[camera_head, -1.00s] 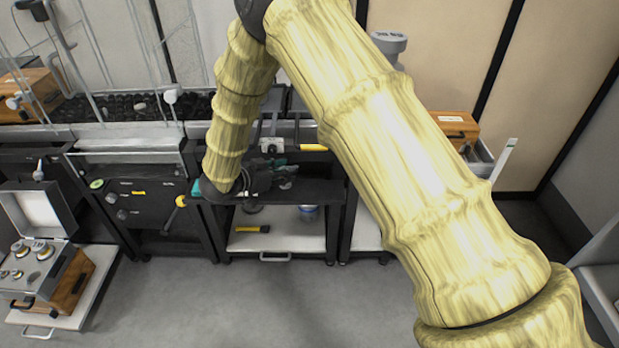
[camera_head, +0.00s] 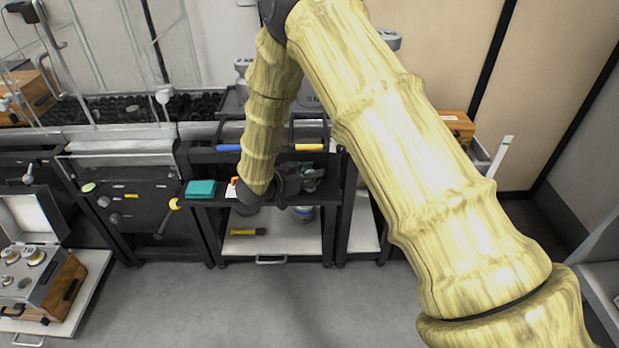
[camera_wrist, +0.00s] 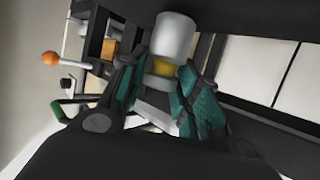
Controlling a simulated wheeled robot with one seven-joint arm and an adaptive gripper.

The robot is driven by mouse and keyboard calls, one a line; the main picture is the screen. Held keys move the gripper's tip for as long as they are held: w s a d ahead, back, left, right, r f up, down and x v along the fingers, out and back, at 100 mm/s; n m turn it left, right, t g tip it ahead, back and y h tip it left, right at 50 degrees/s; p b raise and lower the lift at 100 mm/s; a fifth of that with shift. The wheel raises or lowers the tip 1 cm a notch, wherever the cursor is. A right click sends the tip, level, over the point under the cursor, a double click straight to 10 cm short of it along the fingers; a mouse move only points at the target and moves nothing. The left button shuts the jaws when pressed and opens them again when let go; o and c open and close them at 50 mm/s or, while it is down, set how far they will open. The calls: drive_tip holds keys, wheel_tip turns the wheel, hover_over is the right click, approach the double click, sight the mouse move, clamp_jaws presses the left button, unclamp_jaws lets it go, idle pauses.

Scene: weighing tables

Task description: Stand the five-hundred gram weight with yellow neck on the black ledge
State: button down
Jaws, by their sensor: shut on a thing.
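In the wrist view, my gripper (camera_wrist: 165,98) is shut on a weight (camera_wrist: 174,36) with a pale grey cylindrical body and a yellow neck (camera_wrist: 163,68). The neck sits between the teal finger pads. In the head view, my gripper (camera_head: 310,180) is over the black ledge (camera_head: 335,192) of the middle table, near its right part. The weight is hidden or too small to make out there. I cannot tell whether it touches the ledge.
Blue (camera_head: 229,147) and yellow (camera_head: 309,147) handles sit behind. A lower white shelf holds a yellow-and-black tool (camera_head: 248,232) and a blue-banded container (camera_head: 304,213). An open case (camera_head: 38,270) stands left.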

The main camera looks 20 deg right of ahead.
drive_tip(key=shift+f, duration=0.15)
drive_tip(key=shift+f, duration=0.15)
drive_tip(key=c, duration=1.3)
unclamp_jaws()
drive_tip(key=shift+a, duration=0.1)
drive_tip(key=p+v, duration=0.1)
drive_tip(key=v, duration=1.1)
drive_tip(key=shift+p, duration=0.3)
